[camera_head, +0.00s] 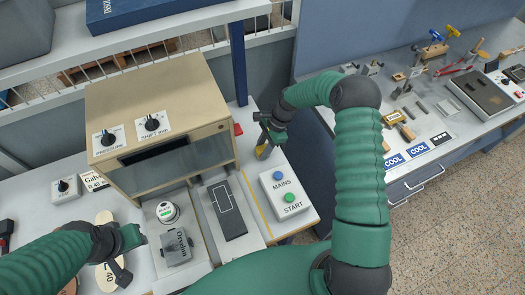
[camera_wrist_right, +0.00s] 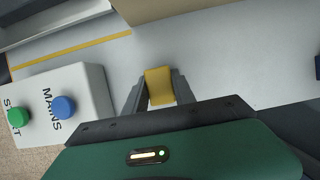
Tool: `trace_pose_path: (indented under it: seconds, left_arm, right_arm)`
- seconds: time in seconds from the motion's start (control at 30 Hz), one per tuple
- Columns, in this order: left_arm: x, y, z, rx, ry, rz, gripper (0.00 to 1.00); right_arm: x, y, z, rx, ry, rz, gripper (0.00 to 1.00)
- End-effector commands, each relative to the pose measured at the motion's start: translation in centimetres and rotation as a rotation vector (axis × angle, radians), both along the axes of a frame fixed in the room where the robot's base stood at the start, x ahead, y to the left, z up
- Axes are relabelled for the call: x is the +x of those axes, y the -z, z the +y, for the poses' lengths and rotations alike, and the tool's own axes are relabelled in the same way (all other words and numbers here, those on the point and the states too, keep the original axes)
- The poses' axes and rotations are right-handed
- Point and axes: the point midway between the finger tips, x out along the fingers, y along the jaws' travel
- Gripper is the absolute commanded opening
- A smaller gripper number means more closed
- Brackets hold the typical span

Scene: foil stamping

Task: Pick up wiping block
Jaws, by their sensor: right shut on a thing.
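The wiping block is a small yellow block (camera_wrist_right: 159,86) between the two fingers of my right gripper (camera_wrist_right: 160,98). The fingers are shut on its sides in the right wrist view. In the head view my right gripper (camera_head: 266,146) points down beside the machine, and a bit of the yellow block (camera_head: 262,152) shows at its tips. Whether the block touches the table cannot be told. My left gripper (camera_head: 122,276) is at the lower left over the table, by the tan paddle-like pieces; its jaw opening is unclear.
A white control box (camera_head: 285,194) with a blue MAINS and a green START button stands just in front of my right gripper. The beige machine (camera_head: 155,110) with two dials stands to its left. A dark plate (camera_head: 226,209) lies before it. A tool bench (camera_head: 440,100) is at the right.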

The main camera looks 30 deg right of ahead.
Motion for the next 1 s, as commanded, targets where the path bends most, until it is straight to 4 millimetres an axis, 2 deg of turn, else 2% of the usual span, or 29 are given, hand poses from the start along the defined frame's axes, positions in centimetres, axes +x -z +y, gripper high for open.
trace_pose_path:
  seconds: [0.13,0.23,0.5,0.6,0.73,0.93,0.97,1.0]
  left_arm:
    - [0.0,0.0,0.0,0.0,0.0,0.0,0.36]
    - [0.0,0.3,0.0,0.0,0.0,0.0,0.36]
    - [0.0,1.2,0.0,0.0,0.0,0.0,0.36]
    - [0.0,1.4,0.0,0.0,0.0,0.0,0.36]
    - [0.0,1.4,0.0,0.0,0.0,0.0,0.36]
    - [0.0,1.4,0.0,0.0,0.0,0.0,0.36]
    - [0.0,1.4,0.0,0.0,0.0,0.0,0.36]
    - [0.0,1.4,0.0,0.0,0.0,0.0,0.36]
  right_arm:
    - [0.0,0.0,0.0,0.0,0.0,0.0,0.0]
    - [0.1,-1.0,-0.1,-0.002,0.0,-0.003,0.0]
    - [0.0,-7.3,-0.1,-0.002,0.001,-0.004,0.0]
    - [0.0,-9.1,-0.1,-0.002,0.0,-0.003,0.0]
    - [0.0,-10.0,0.0,0.0,-0.001,0.0,0.0]
    - [0.0,-10.0,0.0,0.001,0.0,0.0,0.0]
    - [0.0,-10.0,0.0,0.001,0.0,0.0,0.27]
    - [0.0,-10.0,0.0,0.001,0.0,0.0,0.22]
